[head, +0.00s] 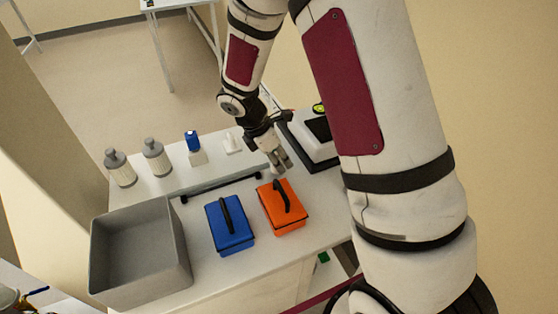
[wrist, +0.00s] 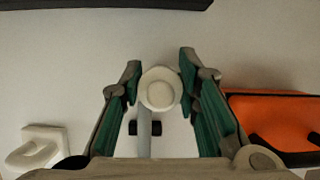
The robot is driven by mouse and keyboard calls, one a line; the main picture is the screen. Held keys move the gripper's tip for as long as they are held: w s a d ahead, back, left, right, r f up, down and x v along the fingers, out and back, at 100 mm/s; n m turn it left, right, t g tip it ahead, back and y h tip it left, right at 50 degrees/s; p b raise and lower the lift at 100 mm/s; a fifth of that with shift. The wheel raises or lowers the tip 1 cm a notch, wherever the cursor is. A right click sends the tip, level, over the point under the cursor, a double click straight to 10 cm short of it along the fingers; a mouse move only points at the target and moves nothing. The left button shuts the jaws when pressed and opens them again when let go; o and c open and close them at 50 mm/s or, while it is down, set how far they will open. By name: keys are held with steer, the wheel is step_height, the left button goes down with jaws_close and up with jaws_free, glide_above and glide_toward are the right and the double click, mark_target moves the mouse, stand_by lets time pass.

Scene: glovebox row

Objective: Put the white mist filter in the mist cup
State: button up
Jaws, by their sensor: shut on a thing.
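My gripper (wrist: 160,80) is shut on a white, round, knob-like piece (wrist: 160,88), which looks like the white mist filter. It sits between the green-padded fingertips, seen end-on. In the head view my gripper (head: 281,164) is over the bench, behind the orange case; the held piece cannot be told apart there. A small white holder on a square base (head: 232,143) stands on the bench left of my gripper; it also shows in the wrist view (wrist: 38,148). I cannot tell for sure whether it is the mist cup. Another white holder carries a blue piece (head: 193,141).
A blue case (head: 230,226) and an orange case (head: 282,209) with black handles lie in front. A grey bin (head: 140,250) stands at front left. Two grey-topped canisters (head: 120,170) stand at back left. A black-and-white device (head: 312,140) is right of my gripper. A low rail crosses the bench.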

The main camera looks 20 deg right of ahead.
steer(key=shift+f, duration=0.55)
steer(key=shift+f, duration=0.1)
steer(key=o, duration=1)
steer(key=shift+c, duration=0.2)
